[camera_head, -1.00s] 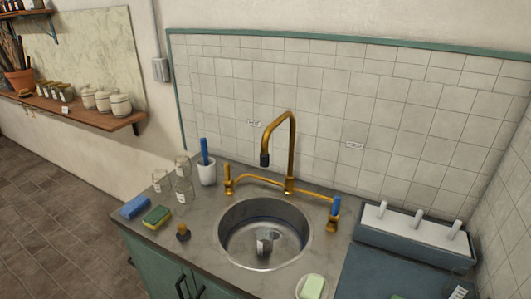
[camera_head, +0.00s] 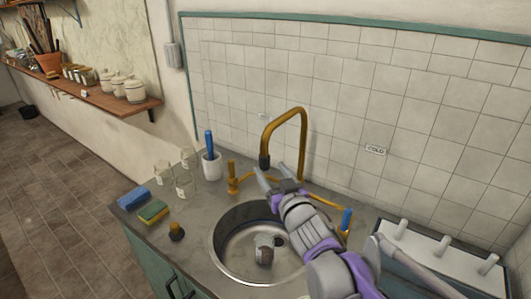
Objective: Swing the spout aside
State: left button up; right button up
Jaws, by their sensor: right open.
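The brass gooseneck spout (camera_head: 303,142) rises behind the sink (camera_head: 232,268), arches to the left and ends in a dark nozzle (camera_head: 264,161) over the sink's back part. My right gripper (camera_head: 272,175) reaches in from the lower right. Its fingers are open and point up just below and beside the nozzle; I cannot tell whether they touch it. The gripper and arm hide the spout's base and the sink's right side. A brass tap (camera_head: 232,178) stands left of the spout, and a blue-handled tap (camera_head: 346,219) shows right of my arm. My left gripper is not in view.
A metal cup (camera_head: 264,250) is in the sink. A white holder (camera_head: 211,165) with a blue brush, glass jars (camera_head: 184,185), a blue sponge (camera_head: 134,198), a green-yellow sponge (camera_head: 153,211) and a dark stopper (camera_head: 176,231) stand left. A white-pegged rack (camera_head: 440,255) is at right.

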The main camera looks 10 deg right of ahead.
aim_at(261, 153)
jog(key=w+a+p, duration=0.1)
jog(key=w, duration=0.8)
jog(key=shift+w+a, duration=0.15)
jog(key=shift+a, duration=0.05)
grip_shut()
dwell(1.1)
